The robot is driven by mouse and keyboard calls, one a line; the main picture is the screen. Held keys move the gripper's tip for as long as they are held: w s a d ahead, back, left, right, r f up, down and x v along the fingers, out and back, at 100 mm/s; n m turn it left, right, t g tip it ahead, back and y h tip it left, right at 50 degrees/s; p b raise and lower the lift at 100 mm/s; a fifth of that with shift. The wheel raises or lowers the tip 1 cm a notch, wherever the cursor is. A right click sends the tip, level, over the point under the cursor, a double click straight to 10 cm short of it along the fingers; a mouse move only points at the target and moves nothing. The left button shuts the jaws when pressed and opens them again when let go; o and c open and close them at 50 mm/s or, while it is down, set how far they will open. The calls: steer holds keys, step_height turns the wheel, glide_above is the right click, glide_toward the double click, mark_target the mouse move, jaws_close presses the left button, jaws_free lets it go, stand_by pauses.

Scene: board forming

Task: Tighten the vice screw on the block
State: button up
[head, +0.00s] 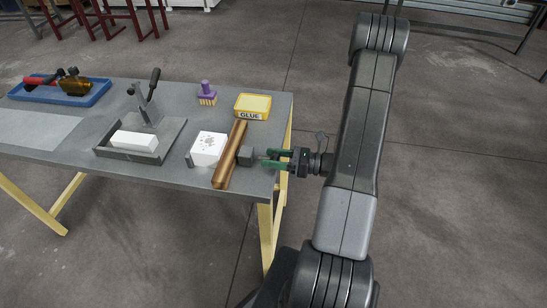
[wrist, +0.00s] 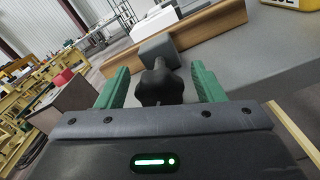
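The vice shows a dark grey jaw block (head: 244,155) at the table's right edge, also seen in the wrist view (wrist: 158,50). Its black screw knob (wrist: 159,85) faces my gripper. A brown wooden bar (head: 231,157) lies left of the jaw block. A white block with grey speckles (head: 208,147) sits left of the bar, with a small grey piece (head: 188,160) at its left side. My gripper (head: 270,158) has green fingers, one on each side of the knob in the wrist view (wrist: 160,88). They look open, with narrow gaps to the knob.
On the grey table (head: 65,150) stand a lever press (head: 147,108) over a tray with a white bar (head: 134,140), a purple brush (head: 206,93), a yellow glue box (head: 253,105) and a blue tray (head: 60,96) of tools.

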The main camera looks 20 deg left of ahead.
steer(key=b+v, duration=0.1)
steer(key=v, duration=1.2)
steer(key=shift+w+d+b, duration=0.15)
steer(key=shift+d+b, duration=0.2)
steer(key=s+a+n+b, duration=0.1)
steer(key=a+n+b, duration=0.1)
steer(key=a, duration=0.3)
steer(key=s+a+n+b, duration=0.1)
steer(key=a+n+b, duration=0.1)
steer(key=a, duration=0.3)
steer(key=s+a+n+b, duration=0.2)
steer(key=a+n, duration=0.1)
steer(key=a, duration=0.2)
steer(key=shift+f+b, duration=0.2)
steer(key=shift+b, duration=0.1)
